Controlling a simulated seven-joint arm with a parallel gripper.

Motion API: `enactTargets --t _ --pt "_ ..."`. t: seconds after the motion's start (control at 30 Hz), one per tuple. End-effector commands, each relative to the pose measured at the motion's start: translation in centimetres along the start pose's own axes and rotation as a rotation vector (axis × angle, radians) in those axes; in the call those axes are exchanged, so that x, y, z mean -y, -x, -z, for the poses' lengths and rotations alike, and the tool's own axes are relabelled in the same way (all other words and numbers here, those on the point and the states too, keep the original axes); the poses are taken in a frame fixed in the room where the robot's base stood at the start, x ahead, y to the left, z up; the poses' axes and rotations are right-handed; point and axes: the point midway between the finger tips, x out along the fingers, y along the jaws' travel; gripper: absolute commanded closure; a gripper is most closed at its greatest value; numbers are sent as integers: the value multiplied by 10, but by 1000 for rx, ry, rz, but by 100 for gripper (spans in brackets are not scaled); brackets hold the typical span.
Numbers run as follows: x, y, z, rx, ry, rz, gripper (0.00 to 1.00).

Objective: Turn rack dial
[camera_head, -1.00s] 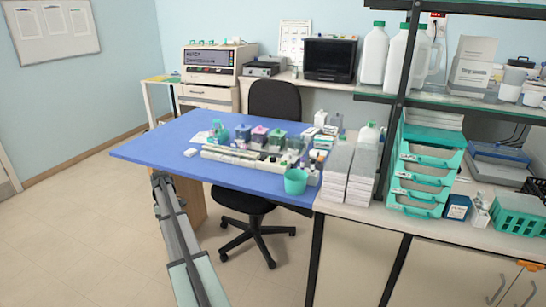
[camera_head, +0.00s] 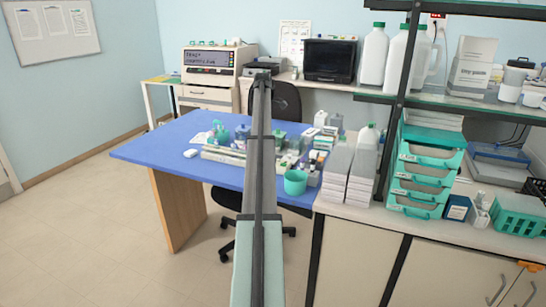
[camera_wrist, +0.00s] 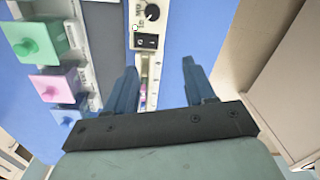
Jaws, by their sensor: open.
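The rack dial (camera_wrist: 152,12) is a black round knob on a pale panel at the top of the wrist view, with a black rocker switch (camera_wrist: 146,41) just below it in the picture. My gripper (camera_wrist: 160,80) is open and empty, its two blue-grey fingers apart with the panel strip between and beyond them. The dial lies past the fingertips, nearer the left finger's side, and nothing touches it. In the head view the white staining rack (camera_head: 222,154) lies on the blue table, partly hidden behind my arm, and the dial cannot be made out there.
Jars with green (camera_wrist: 35,37), pink (camera_wrist: 58,84) and blue lids stand left of the panel in the wrist view. A teal cup (camera_head: 295,182) stands at the table's front right. Stacked white boxes (camera_head: 338,172) are beside it. The blue table's left part (camera_head: 150,151) is mostly clear.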

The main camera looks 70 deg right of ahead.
Motion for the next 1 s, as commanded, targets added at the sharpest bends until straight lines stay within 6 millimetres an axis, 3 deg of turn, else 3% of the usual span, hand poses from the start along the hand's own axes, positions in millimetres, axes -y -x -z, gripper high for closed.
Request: enactTargets --t 0.03,0.13,0.37,1.0 --pt "-4 7 -16 1 -7 0 46" --pt "-6 13 -34 4 -12 2 46" --pt "-5 6 -43 5 -13 4 46" --pt "-4 -98 -43 5 -14 4 46"
